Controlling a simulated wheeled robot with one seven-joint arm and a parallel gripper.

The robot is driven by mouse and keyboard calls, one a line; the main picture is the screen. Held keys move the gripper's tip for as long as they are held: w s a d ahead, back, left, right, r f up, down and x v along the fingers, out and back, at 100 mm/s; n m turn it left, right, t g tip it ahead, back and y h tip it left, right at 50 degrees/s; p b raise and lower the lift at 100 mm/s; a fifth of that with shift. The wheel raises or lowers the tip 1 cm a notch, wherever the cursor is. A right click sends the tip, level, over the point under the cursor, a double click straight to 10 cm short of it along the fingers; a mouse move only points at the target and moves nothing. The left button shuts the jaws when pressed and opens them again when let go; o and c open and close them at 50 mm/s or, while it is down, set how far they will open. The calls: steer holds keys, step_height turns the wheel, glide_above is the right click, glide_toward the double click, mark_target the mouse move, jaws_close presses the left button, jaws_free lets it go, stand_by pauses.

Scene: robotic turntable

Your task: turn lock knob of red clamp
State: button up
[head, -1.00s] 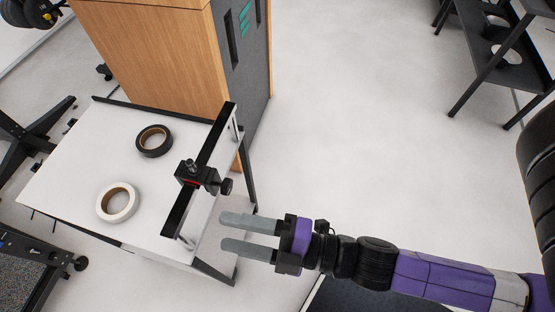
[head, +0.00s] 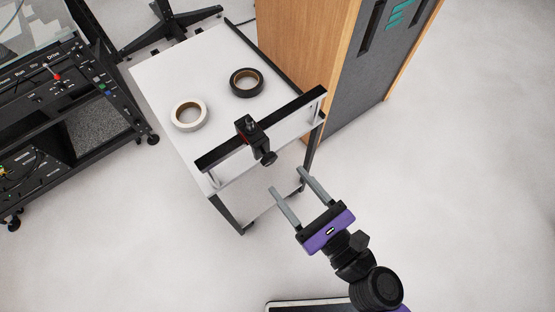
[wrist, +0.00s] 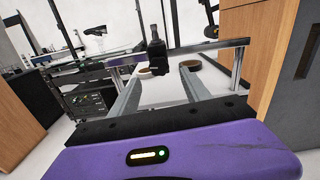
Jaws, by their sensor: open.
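In the wrist view the clamp (wrist: 156,57) stands ahead, between and beyond the fingertips (wrist: 160,75). Its red part is hard to make out there.
A white tape roll (head: 178,121) and a black tape roll (head: 234,88) lie on the table (head: 160,75) behind the rail. A wooden cabinet (head: 305,45) stands close at the right of the table. A black equipment rack (head: 110,110) stands at the left. The floor around my gripper is clear.

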mark_target(271, 162)
steer(key=p+x, duration=0.1)
steer(key=x, duration=0.4)
steer(key=shift+a+r+p, duration=0.1)
steer(key=shift+r+p, duration=0.05)
steer(key=shift+p, duration=0.2)
steer(key=shift+w+a, duration=0.4)
steer(key=shift+w, duration=0.2)
steer(key=shift+c, duration=0.5)
jaws_close()
